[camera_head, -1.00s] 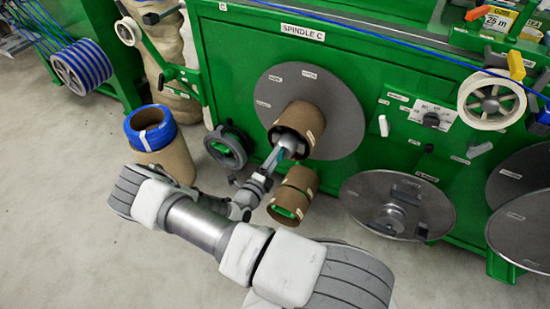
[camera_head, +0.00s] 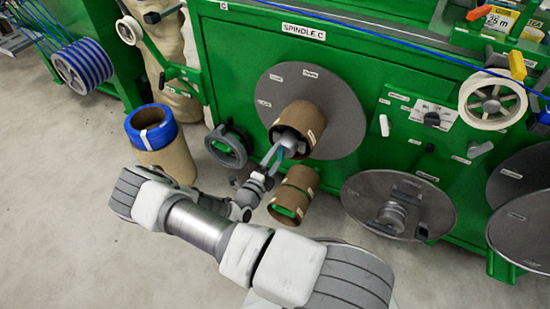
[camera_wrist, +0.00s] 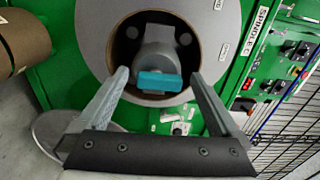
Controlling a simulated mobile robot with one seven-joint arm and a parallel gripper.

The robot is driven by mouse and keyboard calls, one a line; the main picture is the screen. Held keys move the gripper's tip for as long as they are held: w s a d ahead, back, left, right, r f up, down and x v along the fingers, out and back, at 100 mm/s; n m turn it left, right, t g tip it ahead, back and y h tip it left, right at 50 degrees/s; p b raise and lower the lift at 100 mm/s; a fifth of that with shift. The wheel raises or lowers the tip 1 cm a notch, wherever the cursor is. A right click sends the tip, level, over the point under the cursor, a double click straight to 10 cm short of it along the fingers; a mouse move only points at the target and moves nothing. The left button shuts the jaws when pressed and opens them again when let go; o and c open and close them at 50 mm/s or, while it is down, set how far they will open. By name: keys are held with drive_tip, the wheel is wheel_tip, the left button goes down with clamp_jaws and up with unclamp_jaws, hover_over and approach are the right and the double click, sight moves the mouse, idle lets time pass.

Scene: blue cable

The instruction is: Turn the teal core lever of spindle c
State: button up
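The teal core lever (camera_wrist: 160,82) lies crosswise on the grey hub (camera_wrist: 158,50) of spindle C in the wrist view. The hub sits inside a brown cardboard core (camera_head: 299,121) mounted on a grey disc (camera_head: 340,110). My gripper (camera_wrist: 157,76) is open, with one finger on each side of the lever and visible gaps to both. In the head view, my gripper (camera_head: 278,152) reaches to the core's mouth from the lower left; the lever is mostly hidden there by the fingers.
A cardboard tube with a blue roll (camera_head: 150,130) stands at left. A grey reel (camera_head: 365,205) is at lower right. Open floor lies at lower left.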

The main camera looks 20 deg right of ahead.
drive_tip(key=p+v, duration=0.2)
drive_tip(key=v, duration=1.5)
drive_tip(key=shift+s, duration=0.2)
drive_tip(key=shift+a, duration=0.15)
drive_tip(key=s+r+n+g+y+p, duration=0.1)
drive_tip(key=s+r+n+y+p, duration=0.3)
drive_tip(key=r+n, duration=0.5)
drive_tip(key=s+d+r+n+g+y+p, duration=0.1)
drive_tip(key=s+r+n+y+p, duration=0.4)
drive_tip(key=r, duration=2.2)
drive_tip(key=s+r+n+g+y+p, duration=0.3)
drive_tip(key=s+r+n+y+p, duration=0.2)
drive_tip(key=r+n, duration=0.9)
wheel_tip(320, 180, up, 5)
drive_tip(key=shift+s+d+r, duration=0.1)
drive_tip(key=shift+s+d, duration=0.1)
